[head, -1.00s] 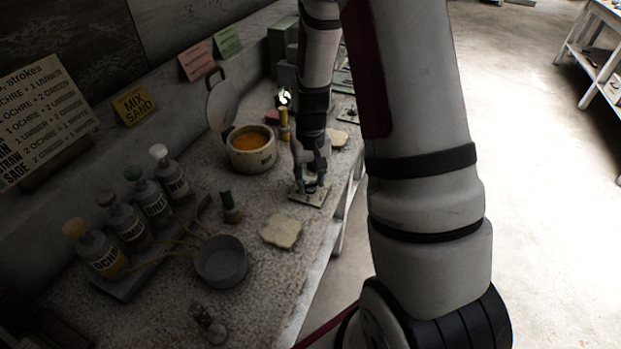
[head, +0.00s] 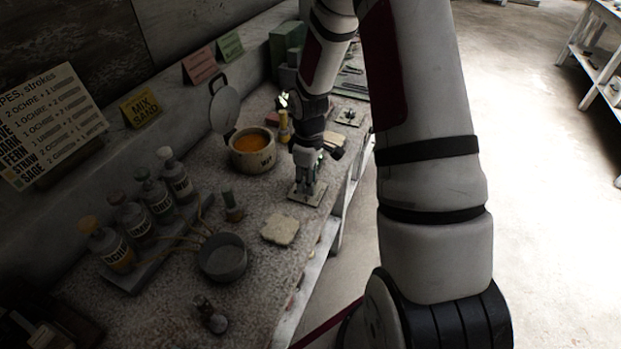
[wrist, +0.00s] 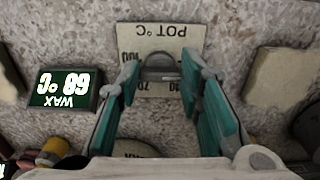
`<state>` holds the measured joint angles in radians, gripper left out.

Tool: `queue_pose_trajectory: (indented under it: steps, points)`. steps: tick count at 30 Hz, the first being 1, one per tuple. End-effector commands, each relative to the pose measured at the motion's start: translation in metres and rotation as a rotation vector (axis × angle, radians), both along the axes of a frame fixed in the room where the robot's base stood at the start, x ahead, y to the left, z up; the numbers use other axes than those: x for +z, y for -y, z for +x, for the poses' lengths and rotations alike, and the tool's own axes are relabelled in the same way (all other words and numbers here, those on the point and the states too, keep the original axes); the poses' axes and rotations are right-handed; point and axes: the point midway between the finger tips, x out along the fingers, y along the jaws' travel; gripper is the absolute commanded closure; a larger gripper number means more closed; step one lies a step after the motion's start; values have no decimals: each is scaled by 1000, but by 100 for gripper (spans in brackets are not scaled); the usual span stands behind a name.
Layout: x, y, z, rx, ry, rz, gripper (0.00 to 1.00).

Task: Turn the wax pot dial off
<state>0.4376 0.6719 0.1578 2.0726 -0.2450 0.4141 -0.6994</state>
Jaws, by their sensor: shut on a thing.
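The wax pot (head: 254,150), a pale round pot of orange wax with its lid raised, stands on the bench in the head view. In front of it lies the dial plate (head: 308,194), which the wrist view shows as a pale plate (wrist: 180,40) marked POT °C, upside down, with some numbers along its sides. The grey dial knob (wrist: 161,68) sits at its middle. My gripper (wrist: 160,80) points down at the plate, its teal-padded fingers shut on the knob from both sides. The knob's pointer direction cannot be made out.
A small display (wrist: 66,88) reads WAX and a temperature, upside down, perhaps 68 or 69 °C. Pale slabs lie near the plate, one (head: 280,229) at the front. A grey pan (head: 223,257) and several labelled bottles (head: 177,180) stand left.

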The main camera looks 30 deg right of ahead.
Motion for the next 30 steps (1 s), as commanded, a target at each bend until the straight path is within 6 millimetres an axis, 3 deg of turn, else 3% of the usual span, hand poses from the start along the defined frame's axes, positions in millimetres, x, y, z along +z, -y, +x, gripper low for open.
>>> queue_pose_trajectory:
  steps: [12,30]
  points:
    - [1,1,0,213,0,0,95]
    - [0,1,1,254,0,0,95]
